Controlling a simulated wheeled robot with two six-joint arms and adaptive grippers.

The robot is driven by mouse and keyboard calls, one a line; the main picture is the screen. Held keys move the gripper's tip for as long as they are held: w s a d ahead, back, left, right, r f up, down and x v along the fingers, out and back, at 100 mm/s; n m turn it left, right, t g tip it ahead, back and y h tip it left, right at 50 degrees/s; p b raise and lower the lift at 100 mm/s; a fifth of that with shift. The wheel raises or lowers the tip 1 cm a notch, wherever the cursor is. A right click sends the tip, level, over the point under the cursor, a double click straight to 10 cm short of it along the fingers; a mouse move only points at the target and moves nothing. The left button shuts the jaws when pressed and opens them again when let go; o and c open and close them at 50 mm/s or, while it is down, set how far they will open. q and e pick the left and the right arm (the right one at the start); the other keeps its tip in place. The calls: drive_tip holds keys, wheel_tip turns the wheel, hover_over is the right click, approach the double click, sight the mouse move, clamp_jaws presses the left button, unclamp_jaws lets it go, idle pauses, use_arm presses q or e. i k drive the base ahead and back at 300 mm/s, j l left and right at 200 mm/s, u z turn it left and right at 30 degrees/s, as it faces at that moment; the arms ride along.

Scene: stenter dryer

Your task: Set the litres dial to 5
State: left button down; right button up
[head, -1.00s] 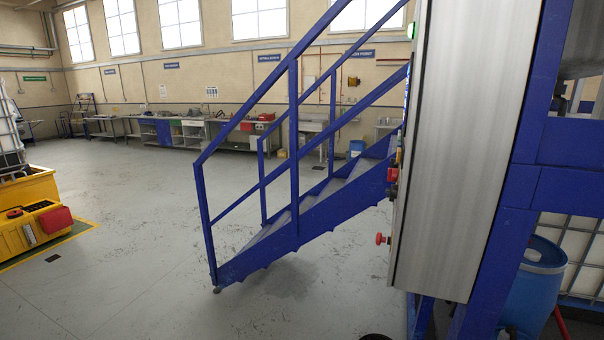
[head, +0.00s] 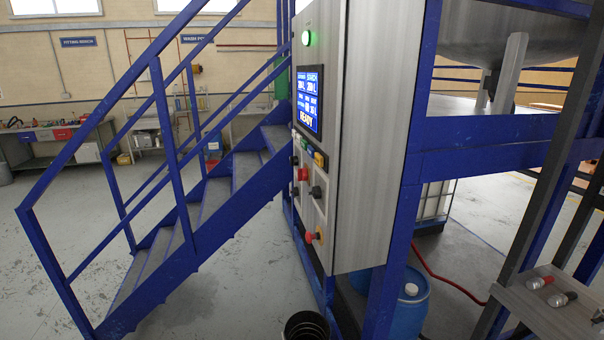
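A steel control cabinet (head: 377,120) stands right of centre, seen at a slant. Its front carries a lit blue screen (head: 310,101) with "READY" on its bottom line. Below the screen are several buttons and knobs, among them a black knob (head: 317,192) and a red knob (head: 303,174). A red mushroom button (head: 309,237) sits lower down. I cannot tell which of these is the litres dial, nor read its setting. Neither of my grippers is in view.
Blue stairs with a handrail (head: 172,135) stand left of the cabinet. A blue drum (head: 409,305) stands behind it. A dark round open container (head: 306,326) is at the bottom edge. A steel shelf (head: 540,300) is at the right. The floor at lower left is clear.

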sight(316, 191)
drive_tip(key=i+j, duration=0.1)
drive_tip(key=j, duration=0.35)
drive_tip(key=i+j+u, duration=0.15)
drive_tip(key=j, duration=0.8)
drive_tip(key=i+j+u, duration=0.15)
drive_tip(key=j, duration=0.3)
